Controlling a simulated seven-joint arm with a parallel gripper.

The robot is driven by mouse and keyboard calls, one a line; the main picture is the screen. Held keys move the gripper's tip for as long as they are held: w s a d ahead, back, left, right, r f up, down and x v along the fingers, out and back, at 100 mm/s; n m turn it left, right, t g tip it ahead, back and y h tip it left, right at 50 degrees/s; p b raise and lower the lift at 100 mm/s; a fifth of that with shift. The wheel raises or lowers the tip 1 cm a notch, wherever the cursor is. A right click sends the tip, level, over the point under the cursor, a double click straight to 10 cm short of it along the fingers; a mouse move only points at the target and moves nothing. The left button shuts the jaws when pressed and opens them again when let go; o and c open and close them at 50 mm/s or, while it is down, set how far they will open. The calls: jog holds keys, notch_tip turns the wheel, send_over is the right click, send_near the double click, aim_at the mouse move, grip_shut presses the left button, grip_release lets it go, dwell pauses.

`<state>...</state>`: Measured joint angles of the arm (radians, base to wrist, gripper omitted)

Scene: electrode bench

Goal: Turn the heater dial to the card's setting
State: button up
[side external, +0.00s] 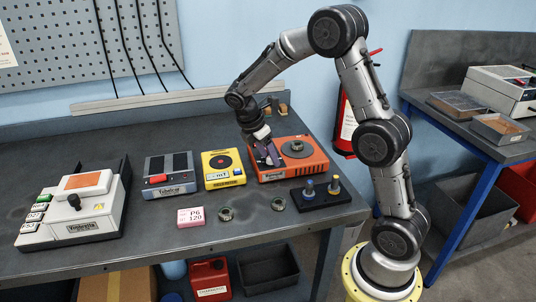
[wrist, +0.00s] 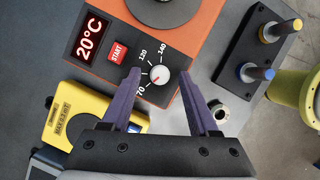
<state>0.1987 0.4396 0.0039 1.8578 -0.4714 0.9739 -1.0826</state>
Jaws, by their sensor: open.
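The orange heater (side external: 312,164) stands at the back right of the bench. In the wrist view its body (wrist: 205,18) has a display (wrist: 90,35) reading 20°C, a red START button (wrist: 118,52) and a white dial (wrist: 160,75). The dial's red mark points lower left, towards the 70; 120 and 140 are printed around it. The pink card (side external: 190,217) lies flat on the bench and reads P6 120. My gripper (wrist: 160,78) is open, its purple fingers on either side of the dial in the picture; I cannot tell whether they touch it. In the side view my gripper (side external: 268,154) hides the dial.
A yellow device (side external: 222,168) stands left of the heater, close to my left finger in the wrist view. A black stand (side external: 322,196) with blue and yellow posts is in front of the heater. Small metal rings (side external: 226,214) lie on the bench. A round plate (side external: 288,153) tops the heater.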

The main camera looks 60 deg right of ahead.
grip_shut()
jog(key=shift+m, duration=0.3)
jog(key=m+g, duration=0.1)
jog(key=m, duration=0.2)
jog(key=shift+w+d+y, duration=0.1)
jog(key=shift+w+y, duration=0.05)
jog(key=shift+y, duration=0.25)
jog(key=m+g+y, duration=0.1)
jog(key=m, duration=0.4)
jog(key=shift+w+d, duration=0.1)
jog(key=shift+d, duration=0.05)
jog(key=m+y, duration=0.1)
jog(key=m, duration=0.1)
jog(key=m+y, duration=0.1)
jog(key=m, duration=0.1)
jog(key=shift+d+r+g, duration=0.1)
jog(key=shift+d+g, duration=0.05)
jog(key=shift+g, duration=0.25)
jog(key=m+y, duration=0.1)
jog(key=m, duration=0.4)
jog(key=shift+d+y, duration=0.2)
jog(key=shift+y, duration=0.2)
